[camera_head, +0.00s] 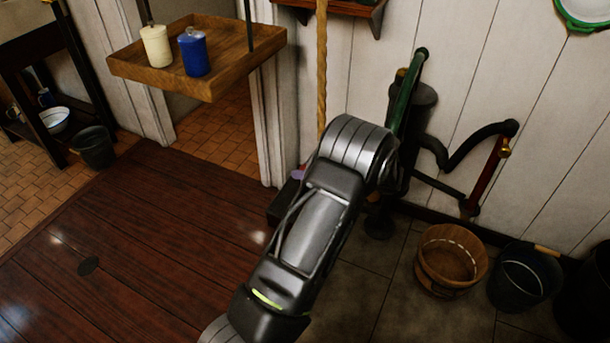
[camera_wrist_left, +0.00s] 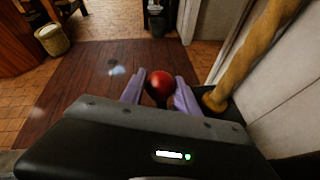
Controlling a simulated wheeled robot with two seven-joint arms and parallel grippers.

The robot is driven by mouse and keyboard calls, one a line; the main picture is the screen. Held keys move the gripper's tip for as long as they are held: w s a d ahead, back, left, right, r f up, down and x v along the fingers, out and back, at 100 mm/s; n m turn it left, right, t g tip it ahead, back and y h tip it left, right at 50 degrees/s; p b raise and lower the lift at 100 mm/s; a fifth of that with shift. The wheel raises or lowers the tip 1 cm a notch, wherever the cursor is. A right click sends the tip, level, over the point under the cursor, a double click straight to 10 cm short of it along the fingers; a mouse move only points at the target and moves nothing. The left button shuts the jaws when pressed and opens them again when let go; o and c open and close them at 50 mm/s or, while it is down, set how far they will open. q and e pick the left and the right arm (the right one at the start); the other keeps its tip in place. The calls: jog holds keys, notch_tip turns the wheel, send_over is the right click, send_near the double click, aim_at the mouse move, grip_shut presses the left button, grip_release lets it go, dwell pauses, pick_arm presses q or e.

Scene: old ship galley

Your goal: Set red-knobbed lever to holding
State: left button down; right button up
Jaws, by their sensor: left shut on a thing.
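The lever's red knob (camera_wrist_left: 159,86) shows in the left wrist view, between the two pale purple fingers of my left gripper (camera_wrist_left: 160,92). The gripper is shut on the knob. The lever's shaft below the knob is mostly hidden by my gripper body. In the head view my arm covers the knob, and only a bit of purple finger of the left gripper (camera_head: 298,174) shows past it. A dark box-like base (camera_head: 283,202) stands there on the floor by the wall. No position markings are readable. My right gripper is not in view.
A thick rope (camera_head: 322,65) hangs close beside my left gripper. A green-handled pump with pipes (camera_head: 408,100) stands right of my arm. A wooden bucket (camera_head: 451,259) and a dark bucket (camera_head: 525,277) stand on the right. The plank floor at left is clear.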

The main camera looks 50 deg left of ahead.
pick_arm(q)
jog(key=shift+w+d, duration=0.1)
jog(key=shift+d, duration=0.15)
dwell(0.3)
jog(key=c, duration=0.9)
grip_release()
jog(key=shift+d, duration=0.1)
jog(key=v, duration=0.7)
jog(key=shift+d, duration=0.35)
jog(key=shift+w, duration=0.1)
